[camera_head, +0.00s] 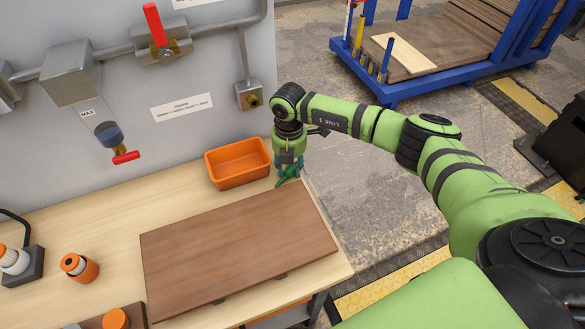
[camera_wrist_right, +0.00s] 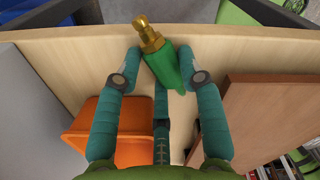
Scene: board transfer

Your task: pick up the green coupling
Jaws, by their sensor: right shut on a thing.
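The green coupling (camera_wrist_right: 166,68) has a green body and a brass threaded end, and lies tilted between the teal fingers in the right wrist view. In the head view it is a small green shape (camera_head: 288,176) at the table's far right edge, partly hidden by the fingers. My right gripper (camera_head: 287,168) is shut on it, pointing down, just right of the orange bin; its fingers also show in the wrist view (camera_wrist_right: 159,62). I cannot tell whether the coupling touches the table. My left gripper is not in view.
An orange bin (camera_head: 238,181) stands left of the gripper. A large brown board (camera_head: 238,245) lies in front of it on the light wooden table (camera_head: 110,208). An orange-and-white part (camera_head: 79,267) stands at left. A grey panel with pipes and valves rises behind.

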